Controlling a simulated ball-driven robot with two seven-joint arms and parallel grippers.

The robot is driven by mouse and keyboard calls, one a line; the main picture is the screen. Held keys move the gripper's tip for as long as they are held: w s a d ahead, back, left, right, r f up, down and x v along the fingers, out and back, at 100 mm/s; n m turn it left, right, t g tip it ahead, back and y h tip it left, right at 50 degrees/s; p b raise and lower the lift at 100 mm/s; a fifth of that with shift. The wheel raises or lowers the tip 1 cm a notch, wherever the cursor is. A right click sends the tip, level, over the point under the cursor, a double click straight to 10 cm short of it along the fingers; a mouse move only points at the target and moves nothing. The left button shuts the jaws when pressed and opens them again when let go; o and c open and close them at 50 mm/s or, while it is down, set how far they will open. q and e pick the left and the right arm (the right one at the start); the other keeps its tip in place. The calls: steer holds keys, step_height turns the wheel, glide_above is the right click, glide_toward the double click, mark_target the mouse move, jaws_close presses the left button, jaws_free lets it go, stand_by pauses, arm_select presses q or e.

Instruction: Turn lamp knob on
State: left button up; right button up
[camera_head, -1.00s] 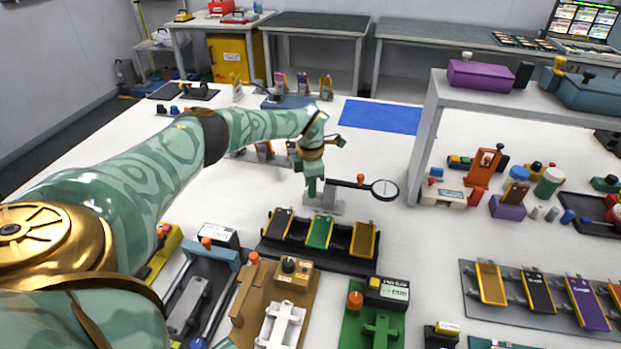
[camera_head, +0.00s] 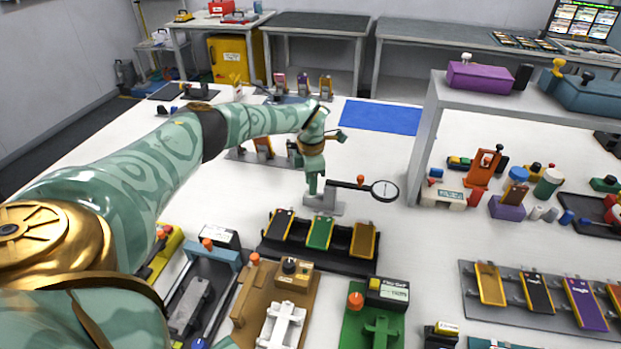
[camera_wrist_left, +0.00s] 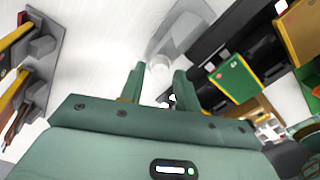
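A lamp with a round, dark-rimmed lens (camera_head: 385,191) on a dark arm stands mid-table on a grey base (camera_head: 328,206). An orange knob (camera_head: 360,180) sits on its arm. My left gripper (camera_head: 315,190) points down over the left part of the base and hides some of it. In the left wrist view its two green fingers (camera_wrist_left: 159,84) are apart with nothing held. A pale round knob-like part (camera_wrist_left: 160,64) of the grey base shows just beyond and between the fingertips. Whether they touch it, I cannot tell. My right gripper is not in view.
A black rack (camera_head: 275,245) with several coloured pouch cells is in front of the lamp. Another rack (camera_head: 245,155) stands behind my left gripper. A blue mat (camera_head: 380,116) lies behind. A grey raised shelf (camera_head: 430,135) stands to the right.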

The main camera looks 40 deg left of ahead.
arm_select(q)
step_height(320, 180, up, 15)
steer(key=p, duration=0.3)
steer(key=shift+f+p, duration=0.15)
steer(key=shift+p, duration=0.25)
